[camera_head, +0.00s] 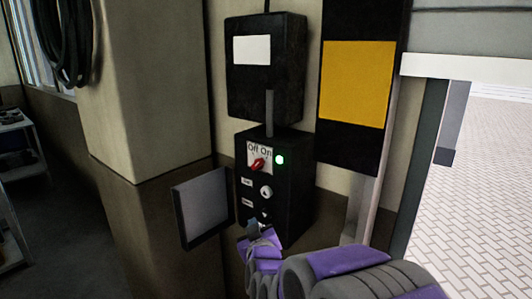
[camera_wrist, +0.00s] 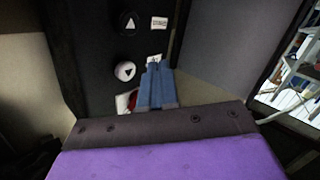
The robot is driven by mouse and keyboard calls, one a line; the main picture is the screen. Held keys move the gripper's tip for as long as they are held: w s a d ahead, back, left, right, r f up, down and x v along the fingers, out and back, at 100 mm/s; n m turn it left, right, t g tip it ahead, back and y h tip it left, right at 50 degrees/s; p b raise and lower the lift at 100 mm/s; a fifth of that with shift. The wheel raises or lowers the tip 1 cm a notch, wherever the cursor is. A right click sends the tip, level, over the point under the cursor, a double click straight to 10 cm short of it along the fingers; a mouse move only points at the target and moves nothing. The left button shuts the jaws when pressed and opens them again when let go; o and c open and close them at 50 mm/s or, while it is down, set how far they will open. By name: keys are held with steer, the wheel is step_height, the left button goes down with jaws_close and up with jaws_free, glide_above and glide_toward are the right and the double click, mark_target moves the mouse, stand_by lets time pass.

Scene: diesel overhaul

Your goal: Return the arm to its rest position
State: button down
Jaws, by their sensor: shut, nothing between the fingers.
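My gripper (camera_head: 254,228) is low in front of the black control box (camera_head: 293,180), near its lower edge. In the wrist view my gripper (camera_wrist: 156,66) is shut and empty, its blue-grey fingers together. The box carries a red Off/On switch (camera_head: 258,164) and a lit green lamp (camera_head: 280,160). Below them are a pale round button (camera_head: 266,192) and a dark arrow button (camera_head: 264,214). The wrist view shows the pale button (camera_wrist: 125,71) and dark button (camera_wrist: 129,22) left of the fingers. The red switch (camera_wrist: 132,101) is partly hidden there. Contact with the box cannot be told.
A grey cover panel (camera_head: 205,206) stands open at the box's left. A second black box (camera_head: 266,70) is above. A beige pillar (camera_head: 150,90) stands left, a black-and-yellow panel (camera_head: 357,85) right. An opening onto pale paving (camera_head: 485,190) is at far right.

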steer(key=s+d+f+m+g+h, duration=0.1)
steer(key=s+d+g, duration=0.5)
steer(key=s, duration=0.9)
steer(key=s+d+f+m+g+h, duration=0.1)
steer(key=s+d+f+m+g, duration=0.2)
steer(key=s, duration=1.2)
steer(key=s+d+f+m+g+h, duration=0.1)
steer(key=s+d+f+g, duration=0.3)
steer(key=s+d+g, duration=0.4)
steer(key=s+m+g, duration=0.1)
steer(key=s, duration=0.6)
steer(key=shift+d+f, duration=0.15)
steer(key=shift+d, duration=0.15)
